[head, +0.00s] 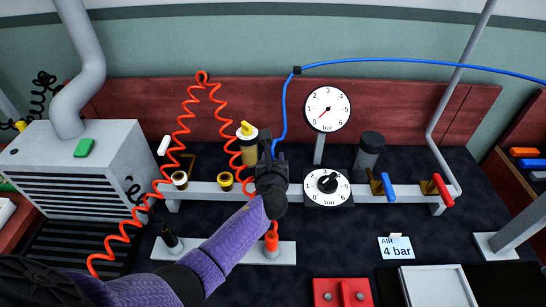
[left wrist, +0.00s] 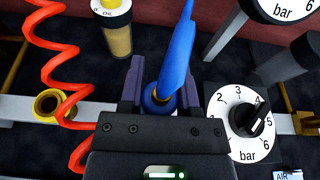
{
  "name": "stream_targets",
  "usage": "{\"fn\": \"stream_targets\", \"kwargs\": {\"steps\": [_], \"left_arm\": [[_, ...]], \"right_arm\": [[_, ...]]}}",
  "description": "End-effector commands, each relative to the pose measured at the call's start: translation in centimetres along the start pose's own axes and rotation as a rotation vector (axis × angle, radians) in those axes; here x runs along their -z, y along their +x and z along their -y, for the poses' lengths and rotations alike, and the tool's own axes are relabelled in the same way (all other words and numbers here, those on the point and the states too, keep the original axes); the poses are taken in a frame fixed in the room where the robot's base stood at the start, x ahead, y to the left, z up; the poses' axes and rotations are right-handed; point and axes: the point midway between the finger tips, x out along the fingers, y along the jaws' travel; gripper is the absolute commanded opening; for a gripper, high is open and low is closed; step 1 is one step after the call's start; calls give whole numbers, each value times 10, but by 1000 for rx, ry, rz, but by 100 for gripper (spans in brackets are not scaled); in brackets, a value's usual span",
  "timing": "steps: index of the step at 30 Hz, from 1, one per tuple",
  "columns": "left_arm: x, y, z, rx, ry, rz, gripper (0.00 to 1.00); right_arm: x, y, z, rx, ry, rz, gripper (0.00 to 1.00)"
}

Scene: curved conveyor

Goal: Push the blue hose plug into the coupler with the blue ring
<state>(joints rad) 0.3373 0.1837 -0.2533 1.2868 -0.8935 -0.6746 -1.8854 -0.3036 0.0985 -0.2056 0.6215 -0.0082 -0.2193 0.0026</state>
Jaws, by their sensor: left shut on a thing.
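My left gripper (head: 272,163) is over the middle of the grey rail and shut on the blue hose plug. In the left wrist view the gripper (left wrist: 155,85) has the plug's blue hose (left wrist: 176,55) rising between its fingers. A blue ring (left wrist: 154,99) shows low between the fingers, right under the plug; how far the plug sits in the coupler is hidden. In the head view the gripper covers plug and coupler, and the blue hose (head: 284,105) runs up from it. My right gripper is not in view.
Couplers with a white ring (head: 180,179) and a yellow ring (head: 225,183) stand to the left. A coiled orange hose (head: 183,125) hangs near them. Right of the gripper are a dial knob (head: 327,183), a gauge (head: 327,108), a blue lever (head: 388,187) and a red lever (head: 442,189).

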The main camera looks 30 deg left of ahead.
Motion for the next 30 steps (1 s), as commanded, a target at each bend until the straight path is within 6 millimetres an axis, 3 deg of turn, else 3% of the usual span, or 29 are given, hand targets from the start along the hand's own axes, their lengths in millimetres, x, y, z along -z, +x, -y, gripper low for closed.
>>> {"fn": "stream_targets", "kwargs": {"steps": [6,7,12,22,30], "left_arm": [[6,2,0,0,0,1,0],[5,2,0,0,0,1,46],[5,2,0,0,0,1,82],[3,-6,0,1,2,0,82],[1,-69,0,2,1,-1,82]], "right_arm": [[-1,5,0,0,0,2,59],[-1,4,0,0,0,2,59],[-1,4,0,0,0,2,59],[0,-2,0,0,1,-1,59],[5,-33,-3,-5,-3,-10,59]]}}
